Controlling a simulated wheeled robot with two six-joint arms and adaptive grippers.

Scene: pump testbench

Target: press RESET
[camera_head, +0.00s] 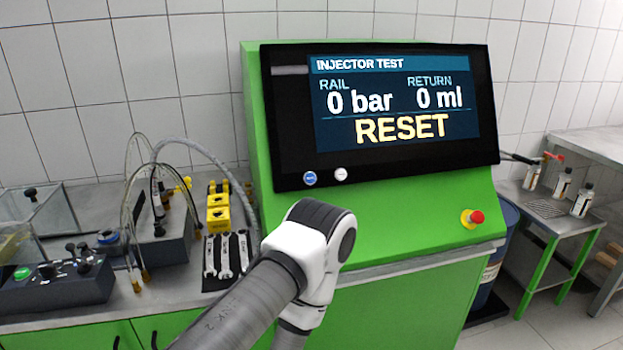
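The green test bench (420,205) carries a black-framed screen (395,100) titled INJECTOR TEST. It reads RAIL 0 bar, RETURN 0 ml, and RESET in large yellow letters. Below the screen, on the black frame's lower left, are a round blue button (310,178) and a round white button (341,174). Their labels are too small to read. A red mushroom knob (472,218) on a yellow base sits on the green front at right. One of my arms reaches up from the bottom in front of the bench, its white joint below the buttons. Neither gripper is in view.
Left of the bench, a grey worktop holds wrenches on a black mat (226,283), yellow blocks (218,208), a hose-fitted unit (165,235) and a dark control box (58,283). At right, a metal table holds several bottles (562,184); a blue drum (490,270) stands beside the bench.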

